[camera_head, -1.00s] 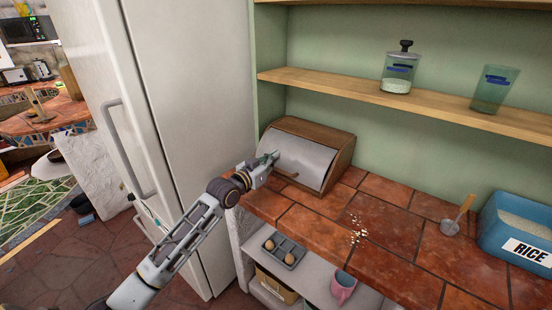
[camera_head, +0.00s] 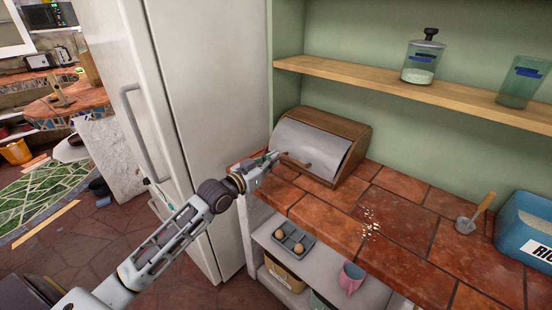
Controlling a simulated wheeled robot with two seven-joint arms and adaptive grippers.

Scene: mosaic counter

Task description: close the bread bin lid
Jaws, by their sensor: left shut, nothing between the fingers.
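The bread bin (camera_head: 352,130) is a wooden box with a grey metal lid (camera_head: 318,144), standing on the tiled counter beside the fridge. The lid covers the front of the bin, with a small wooden handle (camera_head: 302,163) low on it. Any gap at the lid's lower edge is too small to tell. My left gripper (camera_head: 274,157) is shut and empty at the lower left front of the bin, close to the lid. I cannot tell if it touches. My right gripper is not in view.
A white fridge (camera_head: 215,120) stands left of the bin. White crumbs (camera_head: 371,222), a scoop (camera_head: 474,214) and a blue rice container (camera_head: 525,235) are on the counter (camera_head: 400,190). A shelf (camera_head: 390,85) with jars runs above. An egg tray (camera_head: 289,239) and pink mug (camera_head: 351,277) sit below.

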